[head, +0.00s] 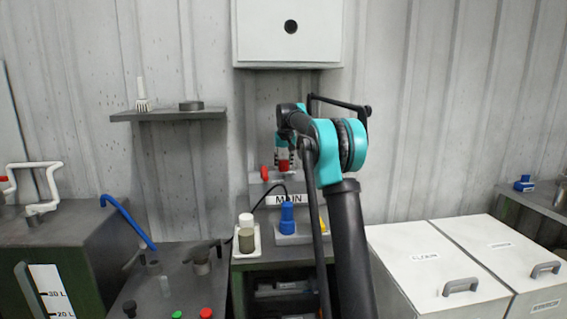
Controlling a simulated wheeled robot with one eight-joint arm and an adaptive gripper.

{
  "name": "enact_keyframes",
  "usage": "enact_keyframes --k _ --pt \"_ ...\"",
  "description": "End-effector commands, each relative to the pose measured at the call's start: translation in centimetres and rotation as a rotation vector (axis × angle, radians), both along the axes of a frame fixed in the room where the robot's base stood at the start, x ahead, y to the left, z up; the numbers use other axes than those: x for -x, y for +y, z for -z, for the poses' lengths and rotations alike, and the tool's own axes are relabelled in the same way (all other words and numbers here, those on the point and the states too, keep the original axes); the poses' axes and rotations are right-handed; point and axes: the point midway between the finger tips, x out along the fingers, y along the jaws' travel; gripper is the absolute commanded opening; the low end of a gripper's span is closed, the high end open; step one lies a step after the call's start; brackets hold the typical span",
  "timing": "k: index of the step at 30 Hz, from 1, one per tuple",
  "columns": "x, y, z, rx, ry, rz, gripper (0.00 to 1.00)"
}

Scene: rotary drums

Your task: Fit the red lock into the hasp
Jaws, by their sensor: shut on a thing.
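The hasp cannot be made out at this size. I cannot tell whether the lock touches the box. My arm covers the right side of the box.
A shelf (170,115) is at left, a white cabinet (287,35) above. Pale bins (437,262) stand right; a panel with buttons (180,285) is left.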

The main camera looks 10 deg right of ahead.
Motion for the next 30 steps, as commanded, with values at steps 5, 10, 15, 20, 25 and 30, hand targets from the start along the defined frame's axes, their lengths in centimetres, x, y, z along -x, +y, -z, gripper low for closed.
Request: enact_keyframes --k 5,10,15,20,25,30 --pt "0.0 0.0 0.4 0.0 0.0 0.0 0.06" --pt "0.0 0.0 0.8 0.0 0.0 0.0 0.06" --pt "0.0 0.0 1.2 0.0 0.0 0.0 0.06" --pt "0.0 0.0 1.5 0.0 0.0 0.0 0.06" --pt "0.0 0.0 1.9 0.0 0.0 0.0 0.06" --pt "0.0 0.0 2.3 0.0 0.0 0.0 0.06"
